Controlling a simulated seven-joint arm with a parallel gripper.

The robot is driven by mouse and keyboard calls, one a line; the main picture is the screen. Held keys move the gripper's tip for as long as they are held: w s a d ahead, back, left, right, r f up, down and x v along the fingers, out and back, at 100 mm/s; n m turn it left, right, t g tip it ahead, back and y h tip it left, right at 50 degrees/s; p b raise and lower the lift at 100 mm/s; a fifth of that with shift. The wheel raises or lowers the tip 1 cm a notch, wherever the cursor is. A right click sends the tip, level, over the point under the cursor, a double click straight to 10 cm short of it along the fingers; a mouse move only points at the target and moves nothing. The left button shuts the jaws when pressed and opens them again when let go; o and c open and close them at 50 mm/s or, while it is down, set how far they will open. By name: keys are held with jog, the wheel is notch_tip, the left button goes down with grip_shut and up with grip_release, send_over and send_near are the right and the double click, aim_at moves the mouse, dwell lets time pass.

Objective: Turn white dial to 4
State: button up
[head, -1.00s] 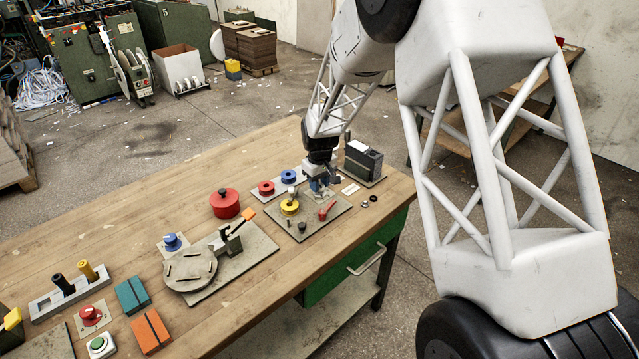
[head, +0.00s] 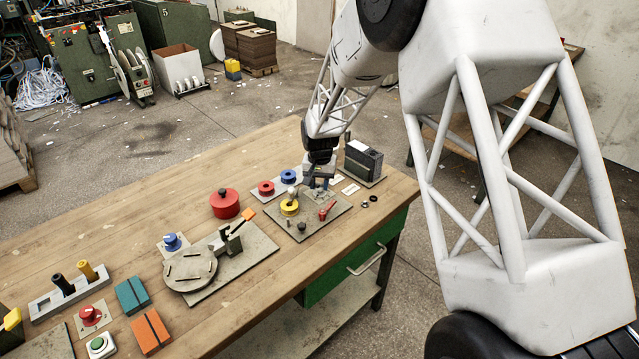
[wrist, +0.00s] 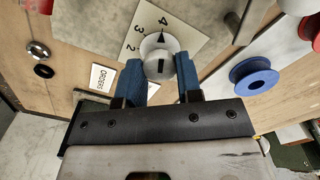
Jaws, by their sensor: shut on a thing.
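The white dial (wrist: 158,57) sits on a pale plate (wrist: 188,40) printed with the numbers 2, 3 and 4, seen in the wrist view. A black pointer on the dial faces up the picture, in line with the 4 or very nearly so. My gripper (wrist: 160,78) has its two blue fingers on either side of the dial and is shut on it. In the head view my gripper (head: 319,181) is at the far right part of the bench, and it hides the dial.
A blue spool (wrist: 254,76) lies right of the dial in the wrist view.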

aim_at(320, 185)
dwell(0.3)
jog(key=o, duration=0.9)
jog(key=shift+o, duration=0.2)
jog(key=shift+r, duration=0.15)
jog(key=shift+r, duration=3.8)
